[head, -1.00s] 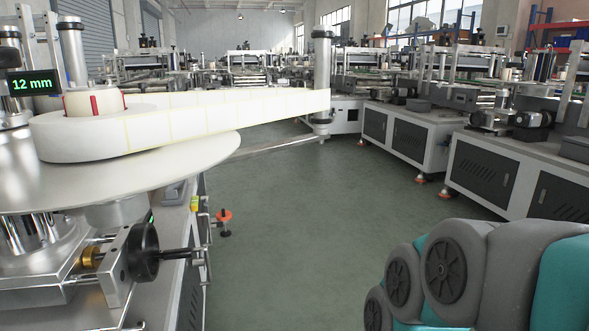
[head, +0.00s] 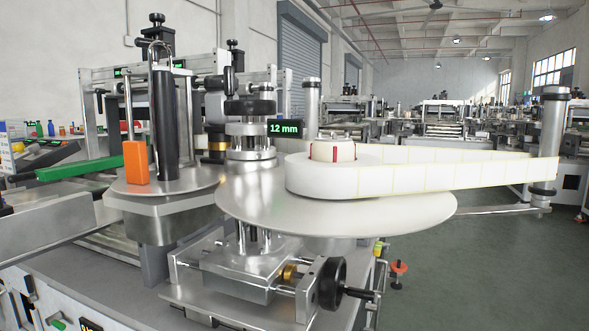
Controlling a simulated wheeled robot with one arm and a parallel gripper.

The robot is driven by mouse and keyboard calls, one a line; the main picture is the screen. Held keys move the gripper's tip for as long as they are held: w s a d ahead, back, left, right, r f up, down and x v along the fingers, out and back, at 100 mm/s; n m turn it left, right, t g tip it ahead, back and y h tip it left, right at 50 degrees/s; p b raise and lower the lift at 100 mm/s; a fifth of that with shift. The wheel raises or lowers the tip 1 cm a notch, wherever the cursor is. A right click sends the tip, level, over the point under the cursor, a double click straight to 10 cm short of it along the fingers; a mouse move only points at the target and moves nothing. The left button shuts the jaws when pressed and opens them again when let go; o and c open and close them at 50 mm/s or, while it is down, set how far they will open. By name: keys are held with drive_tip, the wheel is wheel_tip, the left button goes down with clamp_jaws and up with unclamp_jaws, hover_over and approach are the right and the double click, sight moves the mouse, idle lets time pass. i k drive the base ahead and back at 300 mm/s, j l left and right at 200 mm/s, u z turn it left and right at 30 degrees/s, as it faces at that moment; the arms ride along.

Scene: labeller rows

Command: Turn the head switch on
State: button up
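A labelling machine fills the left and middle of the head view. Its labelling head (head: 245,262) carries a wide steel disc (head: 410,215) with a white label roll (head: 325,182). A small display (head: 286,130) above the disc reads 12 mm. A control panel (head: 38,312) is at the lower left corner, cut off by the picture edge. I cannot tell whether either belongs to the head switch, or how that switch is set. My gripper is not in view.
An orange block (head: 136,163) stands on a smaller round plate beside a black cylinder (head: 165,125). A black handwheel (head: 331,284) sticks out below the disc. The label strip runs right to a post (head: 549,135). Grey floor (head: 470,275) is clear at the lower right.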

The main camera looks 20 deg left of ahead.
sight(35, 148)
drive_tip(key=u, duration=1.4)
